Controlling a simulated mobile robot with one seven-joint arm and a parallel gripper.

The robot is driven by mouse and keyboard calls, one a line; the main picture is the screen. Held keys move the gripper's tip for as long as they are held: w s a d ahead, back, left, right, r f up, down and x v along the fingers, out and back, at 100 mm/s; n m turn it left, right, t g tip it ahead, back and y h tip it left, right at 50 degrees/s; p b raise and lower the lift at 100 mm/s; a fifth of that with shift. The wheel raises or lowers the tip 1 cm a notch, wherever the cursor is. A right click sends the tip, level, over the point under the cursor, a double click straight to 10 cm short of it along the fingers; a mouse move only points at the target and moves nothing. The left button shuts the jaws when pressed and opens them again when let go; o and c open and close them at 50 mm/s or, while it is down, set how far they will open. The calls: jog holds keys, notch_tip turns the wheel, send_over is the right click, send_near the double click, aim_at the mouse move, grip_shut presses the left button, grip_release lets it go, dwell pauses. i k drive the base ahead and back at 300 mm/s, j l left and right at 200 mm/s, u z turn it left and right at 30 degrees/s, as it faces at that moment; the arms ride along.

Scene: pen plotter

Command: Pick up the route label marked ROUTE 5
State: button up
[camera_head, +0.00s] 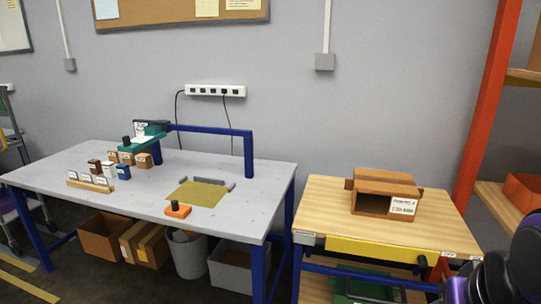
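Three small white cards stand in a row in a light wooden holder (90,186) at the front left of the grey table: a left card (72,175), a middle card (86,178) and a right card (101,181). Each has dark print too small to read, so I cannot tell which one says ROUTE 5. A larger white label (402,205) is on the front of a brown box (372,203) on the wooden bench; its print is also unclear. Dark rounded parts of my arm show at the lower right. My gripper's fingers are not visible.
The grey table (245,215) holds small blocks behind the cards, a teal device (142,142) under a blue frame (248,155), a tan sheet (197,194) and an orange block (178,209). The wooden bench (330,210) stands right, beyond a floor gap. An orange post (488,110) rises behind it.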

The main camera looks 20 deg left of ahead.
aim_at(87, 178)
jog(key=j+u, duration=0.1)
jog(key=j, duration=0.45)
jog(key=j+u, duration=0.15)
jog(key=j, duration=0.4)
jog(key=i+j+u, duration=0.1)
jog(key=j, duration=0.45)
jog(key=i+j+u, duration=0.15)
jog(key=j, duration=0.4)
jog(key=i+j+u, duration=0.1)
jog(key=j, duration=0.45)
jog(key=i+j+u, duration=0.15)
jog(key=j, duration=0.4)
jog(key=i+j+u, duration=0.1)
jog(key=j, duration=0.4)
jog(key=i+j+u, duration=0.15)
jog(key=j, duration=0.35)
jog(key=i, duration=0.05)
